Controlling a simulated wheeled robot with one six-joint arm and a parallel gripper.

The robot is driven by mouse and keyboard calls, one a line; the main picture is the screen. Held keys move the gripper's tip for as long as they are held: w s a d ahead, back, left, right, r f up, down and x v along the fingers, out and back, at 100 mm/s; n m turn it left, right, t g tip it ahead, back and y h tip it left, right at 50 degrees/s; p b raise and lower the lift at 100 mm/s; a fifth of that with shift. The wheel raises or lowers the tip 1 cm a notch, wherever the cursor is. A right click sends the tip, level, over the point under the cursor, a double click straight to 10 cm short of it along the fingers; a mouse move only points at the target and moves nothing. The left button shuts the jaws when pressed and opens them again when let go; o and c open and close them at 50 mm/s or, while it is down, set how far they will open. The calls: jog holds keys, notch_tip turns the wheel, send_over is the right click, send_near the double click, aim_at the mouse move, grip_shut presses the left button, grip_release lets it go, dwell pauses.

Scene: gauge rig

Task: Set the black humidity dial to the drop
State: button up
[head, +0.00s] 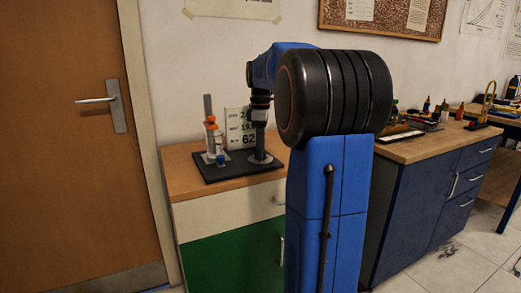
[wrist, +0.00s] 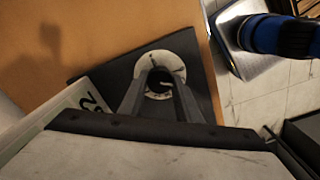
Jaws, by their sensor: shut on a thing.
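The black humidity dial (wrist: 158,82) sits in the middle of a round white plate (wrist: 184,68) with dark marks. My gripper (wrist: 160,88) reaches down over it from above, its two fingers shut on the dial from both sides. I cannot make out the drop mark or where the dial points. In the head view my gripper (head: 260,152) stands upright over the white plate (head: 274,162), at the right of the dark base board (head: 235,171). The dial is hidden there.
A white number panel (head: 233,122) stands behind my gripper. A clear tube instrument (head: 213,138) with a blue part stands at the left of the board. The board rests on a wooden-topped cabinet (head: 180,155). A workbench (head: 430,148) with several tools is to the right.

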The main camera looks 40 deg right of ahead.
jog(key=o, duration=1.1)
jog(key=shift+c, duration=0.2)
jog(key=shift+r, duration=0.15)
notch_tip(320, 180, up, 17)
jog(key=s+a+f+m+t, duration=0.1)
jog(key=s+a+f+m, duration=0.1)
jog(key=s+a+f, duration=0.3)
jog(key=s+a+f+m+t, duration=0.1)
jog(key=s+a+f, duration=0.15)
jog(key=a, duration=0.55)
jog(key=s+a+f+m, duration=0.2)
jog(key=s+a+f, duration=0.1)
jog(key=a+f, duration=0.25)
jog(key=s+a+f+m+t, duration=0.1)
jog(key=s+a+f+m, duration=0.1)
jog(key=s+a+f, duration=0.3)
jog(key=s+a+f+m+t, duration=0.1)
jog(key=s+a+f, duration=0.4)
jog(key=s+f, duration=0.4)
notch_tip(320, 180, down, 6)
jog(key=shift+s+r+m+t, duration=0.15)
jog(key=shift+r+m+t, duration=0.05)
jog(key=shift+m+t, duration=0.2)
